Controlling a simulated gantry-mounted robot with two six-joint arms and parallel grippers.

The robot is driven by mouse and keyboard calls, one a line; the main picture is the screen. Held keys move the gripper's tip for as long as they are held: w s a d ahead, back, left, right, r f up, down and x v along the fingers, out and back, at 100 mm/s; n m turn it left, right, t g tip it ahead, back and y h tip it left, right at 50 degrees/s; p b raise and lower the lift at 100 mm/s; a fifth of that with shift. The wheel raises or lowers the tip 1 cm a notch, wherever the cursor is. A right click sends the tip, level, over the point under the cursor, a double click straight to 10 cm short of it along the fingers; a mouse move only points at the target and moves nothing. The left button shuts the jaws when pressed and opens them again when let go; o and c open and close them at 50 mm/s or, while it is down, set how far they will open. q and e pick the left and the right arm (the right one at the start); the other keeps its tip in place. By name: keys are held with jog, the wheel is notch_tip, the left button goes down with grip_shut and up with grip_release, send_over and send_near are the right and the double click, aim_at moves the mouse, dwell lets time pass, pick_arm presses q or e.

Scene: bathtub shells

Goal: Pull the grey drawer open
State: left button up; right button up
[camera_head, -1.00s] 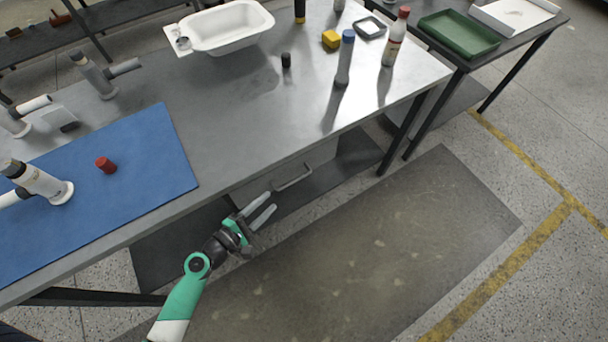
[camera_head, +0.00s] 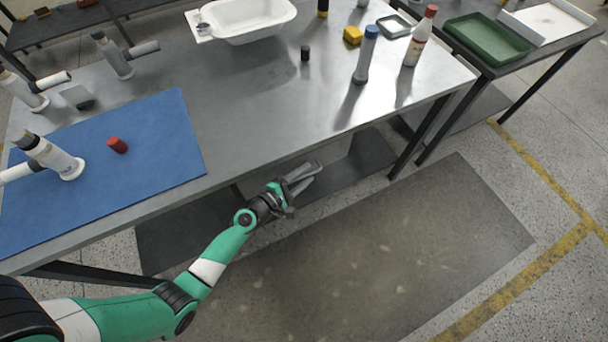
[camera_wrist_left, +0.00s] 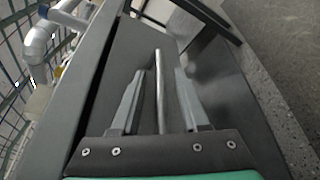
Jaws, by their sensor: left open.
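The grey drawer (camera_head: 335,153) is under the front edge of the metal table, and its front looks closed in the head view. My left gripper (camera_head: 311,174) is at the drawer front, with its fingers covering the handle there. In the left wrist view, the bar handle (camera_wrist_left: 160,85) stands between the two open fingers of the left gripper (camera_wrist_left: 157,100), with a gap on both sides. The drawer front (camera_wrist_left: 132,50) lies behind the handle. My right gripper is not in view.
The metal tabletop (camera_head: 260,110) overhangs the drawer. It carries a blue mat (camera_head: 150,140), a red cap (camera_head: 117,144), a white tub (camera_head: 245,20) and several bottles. A lower shelf (camera_head: 360,160) and table legs are close by. The floor in front (camera_head: 400,240) is clear.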

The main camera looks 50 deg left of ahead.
pick_arm(q)
grip_shut()
dwell(1.3)
